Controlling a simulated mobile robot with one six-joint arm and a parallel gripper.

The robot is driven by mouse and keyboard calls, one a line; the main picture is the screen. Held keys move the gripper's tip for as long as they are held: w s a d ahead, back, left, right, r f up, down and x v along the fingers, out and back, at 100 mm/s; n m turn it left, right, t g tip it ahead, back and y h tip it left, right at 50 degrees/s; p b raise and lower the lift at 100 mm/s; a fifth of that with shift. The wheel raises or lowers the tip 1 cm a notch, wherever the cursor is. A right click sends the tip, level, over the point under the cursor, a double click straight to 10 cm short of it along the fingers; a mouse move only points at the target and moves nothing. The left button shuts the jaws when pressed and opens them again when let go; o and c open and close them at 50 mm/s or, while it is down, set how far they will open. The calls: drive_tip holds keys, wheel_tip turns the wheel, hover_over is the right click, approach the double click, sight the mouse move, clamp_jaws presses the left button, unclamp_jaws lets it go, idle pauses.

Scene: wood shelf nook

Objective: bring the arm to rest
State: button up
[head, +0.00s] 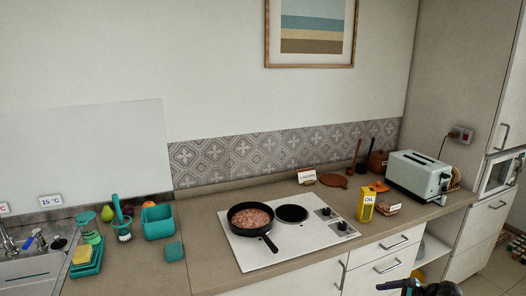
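A small dark part of my arm (432,288) shows at the bottom edge, right of centre, in front of the lower cabinets. Most of the arm is cut off by the frame. I cannot make out the fingers, so whether the gripper is open or shut, or holds anything, is not clear. The arm part appears in front of and below the counter edge.
A black pan (250,218) with food sits on the white hob (292,246). A yellow oil box (366,205) and a toaster (419,175) stand to the right. The sink (35,268) and teal containers (158,222) are on the left. Bare counter (205,262) lies between.

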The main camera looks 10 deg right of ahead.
drive_tip(key=s+a+f+n+g, duration=0.5)
drive_tip(key=a+f, duration=0.4)
drive_tip(key=a, duration=0.4)
drive_tip(key=s+a+f+n+g, duration=0.3)
drive_tip(key=s+a+f+n, duration=0.3)
drive_tip(key=a+f, duration=0.45)
drive_tip(key=s+a+f+n+g+h, duration=0.2)
drive_tip(key=s+a+n, duration=0.3)
drive_tip(key=s, duration=0.5)
drive_tip(key=s+a+f+n+g+h, duration=0.3)
drive_tip(key=s+a+f+n+h, duration=0.1)
drive_tip(key=s+n, duration=0.5)
drive_tip(key=shift+s+a+f, duration=0.6)
drive_tip(key=shift+a+f, duration=0.1)
drive_tip(key=shift+a, duration=0.5)
